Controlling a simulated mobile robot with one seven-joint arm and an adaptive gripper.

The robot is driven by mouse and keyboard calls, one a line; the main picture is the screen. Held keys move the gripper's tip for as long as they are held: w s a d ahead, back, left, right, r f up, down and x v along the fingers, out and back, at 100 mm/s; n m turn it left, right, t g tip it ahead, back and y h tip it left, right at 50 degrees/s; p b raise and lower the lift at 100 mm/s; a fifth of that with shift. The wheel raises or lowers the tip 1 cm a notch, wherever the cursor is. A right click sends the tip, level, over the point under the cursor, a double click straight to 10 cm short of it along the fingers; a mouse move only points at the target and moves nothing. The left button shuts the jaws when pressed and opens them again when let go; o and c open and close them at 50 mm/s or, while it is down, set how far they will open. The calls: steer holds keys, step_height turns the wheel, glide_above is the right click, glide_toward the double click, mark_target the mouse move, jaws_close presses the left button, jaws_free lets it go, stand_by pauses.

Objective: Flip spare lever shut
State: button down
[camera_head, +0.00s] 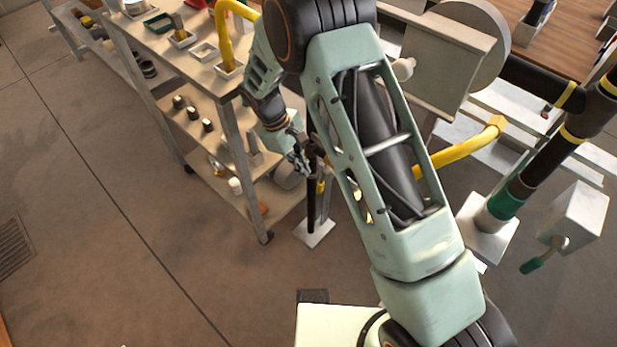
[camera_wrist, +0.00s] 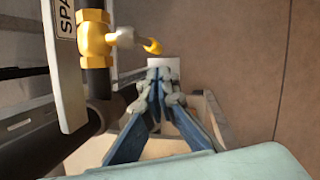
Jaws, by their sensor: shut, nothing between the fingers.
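In the wrist view, a brass valve (camera_wrist: 95,38) sits on a black pipe beside a white plate whose label (camera_wrist: 65,16) reads "SPA", the rest cut off. Its short yellow lever (camera_wrist: 151,46) sticks out to the right, crosswise to the pipe. My gripper (camera_wrist: 158,76) has its fingertips together and empty, just below the lever tip in the picture; I cannot tell whether they touch it. In the head view my gripper (camera_head: 303,162) is beside the upright black pipe (camera_head: 312,200); the valve there is mostly hidden by my arm.
A grey shelf cart (camera_head: 232,125) with small parts stands just left of my gripper. At right are a thick black pipe (camera_head: 548,150), a yellow pipe (camera_head: 465,148) and a grey box (camera_head: 574,215) with a green handle. The floor at left is clear.

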steer(key=shift+v, duration=2.7)
